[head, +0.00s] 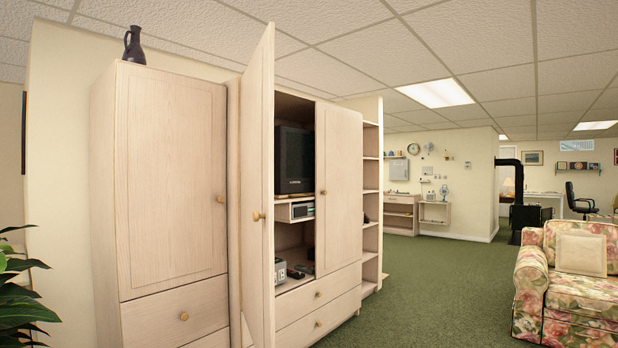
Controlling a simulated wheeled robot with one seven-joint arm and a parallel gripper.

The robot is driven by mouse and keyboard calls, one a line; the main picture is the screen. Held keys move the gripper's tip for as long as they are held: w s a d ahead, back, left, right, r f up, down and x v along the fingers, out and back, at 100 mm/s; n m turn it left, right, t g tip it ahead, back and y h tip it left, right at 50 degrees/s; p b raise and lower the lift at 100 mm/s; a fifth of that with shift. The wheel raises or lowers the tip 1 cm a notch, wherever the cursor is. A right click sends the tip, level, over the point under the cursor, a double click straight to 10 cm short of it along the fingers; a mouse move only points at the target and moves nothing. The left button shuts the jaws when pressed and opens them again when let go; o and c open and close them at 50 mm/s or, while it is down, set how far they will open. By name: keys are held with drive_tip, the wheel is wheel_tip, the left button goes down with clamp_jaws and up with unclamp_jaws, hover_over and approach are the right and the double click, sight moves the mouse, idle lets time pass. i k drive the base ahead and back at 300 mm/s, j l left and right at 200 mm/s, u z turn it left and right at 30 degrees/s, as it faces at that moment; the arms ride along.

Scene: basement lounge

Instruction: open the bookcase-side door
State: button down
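A pale wood cabinet stands in the middle of the head view. Its right door (339,190), on the side of the open-shelved bookcase (370,200), looks shut, with a small round knob (323,192) near its left edge. The cabinet's left door (260,190) is swung wide open toward me, with a brass-coloured knob (257,216). Through the gap I see a dark television (294,160) on a shelf and small devices below. The open left door hides part of the interior. My gripper is not in view.
A tall cabinet (170,180) with a shut door stands at the left, a dark jug (134,46) on top. Drawers (320,308) lie below the doors. A floral sofa (570,280) is at the right. Green carpet (430,285) between is clear. A plant (18,295) is at lower left.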

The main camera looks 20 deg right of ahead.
sight(339, 133)
drive_tip(key=i+l+z, duration=0.1)
drive_tip(key=i+l, duration=1)
drive_tip(key=i, duration=0.15)
